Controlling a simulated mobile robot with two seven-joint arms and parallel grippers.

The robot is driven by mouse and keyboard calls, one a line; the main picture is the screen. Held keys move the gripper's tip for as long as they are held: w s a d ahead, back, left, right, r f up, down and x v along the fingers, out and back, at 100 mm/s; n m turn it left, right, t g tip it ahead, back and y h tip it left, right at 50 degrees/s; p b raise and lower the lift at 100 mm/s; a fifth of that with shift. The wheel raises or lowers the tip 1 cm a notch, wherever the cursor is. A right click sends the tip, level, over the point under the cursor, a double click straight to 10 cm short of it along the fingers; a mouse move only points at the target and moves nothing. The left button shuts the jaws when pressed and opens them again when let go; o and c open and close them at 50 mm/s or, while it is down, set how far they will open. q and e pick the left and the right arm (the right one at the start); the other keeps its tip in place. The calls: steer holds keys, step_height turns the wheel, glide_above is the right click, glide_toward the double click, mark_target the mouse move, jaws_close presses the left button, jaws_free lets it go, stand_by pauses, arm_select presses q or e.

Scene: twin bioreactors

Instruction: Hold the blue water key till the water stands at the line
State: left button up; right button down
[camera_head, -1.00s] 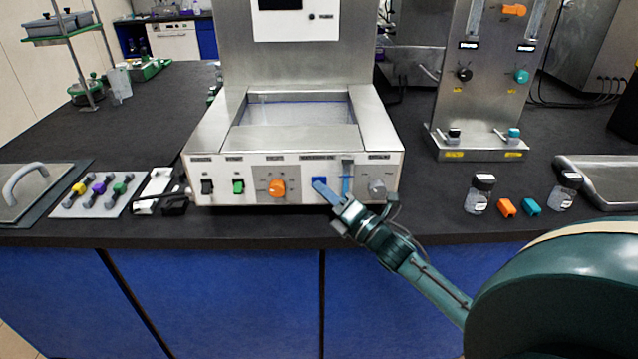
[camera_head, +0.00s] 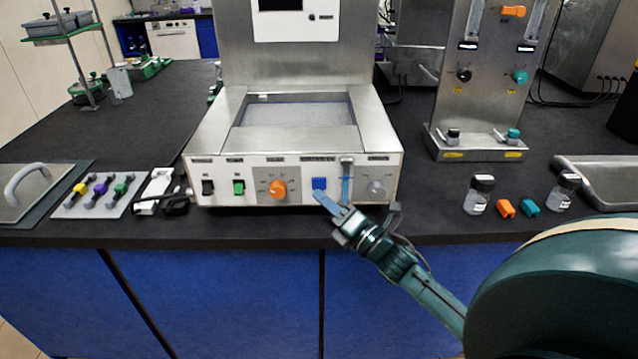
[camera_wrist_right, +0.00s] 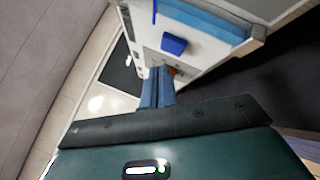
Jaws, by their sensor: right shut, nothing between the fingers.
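The blue water key (camera_head: 319,184) is a square button on the white front panel of the steel bath (camera_head: 292,141). It also shows in the wrist view (camera_wrist_right: 173,44). Just right of the key is an upright sight tube (camera_head: 346,182) with blue in it; the exact water level against the line is too small to tell. My right gripper (camera_head: 321,196) is shut and empty. Its blue fingertips are just below and in front of the key, and the wrist view shows a gap between fingertips (camera_wrist_right: 158,72) and key. My left gripper is out of view.
An orange knob (camera_head: 278,189), a green switch (camera_head: 239,187) and a black switch (camera_head: 208,187) are left of the key; a grey knob (camera_head: 377,188) is right of the tube. Bottles and small coloured blocks stand farther right. The space before the panel is free.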

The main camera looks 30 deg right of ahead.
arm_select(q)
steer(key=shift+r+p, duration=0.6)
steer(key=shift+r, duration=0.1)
arm_select(e)
steer(key=s+a, duration=0.2)
steer(key=s, duration=0.1)
steer(key=shift+s, duration=0.3)
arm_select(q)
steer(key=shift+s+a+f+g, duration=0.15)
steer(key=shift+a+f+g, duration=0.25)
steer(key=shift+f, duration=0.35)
arm_select(e)
steer(key=s+a+f+m+g+h, duration=0.1)
steer(key=s+a+f+m+g, duration=0.8)
steer(key=s+a+f+m, duration=0.7)
steer(key=s+m, duration=0.1)
steer(key=m, duration=0.7)
steer(key=shift+f, duration=0.3)
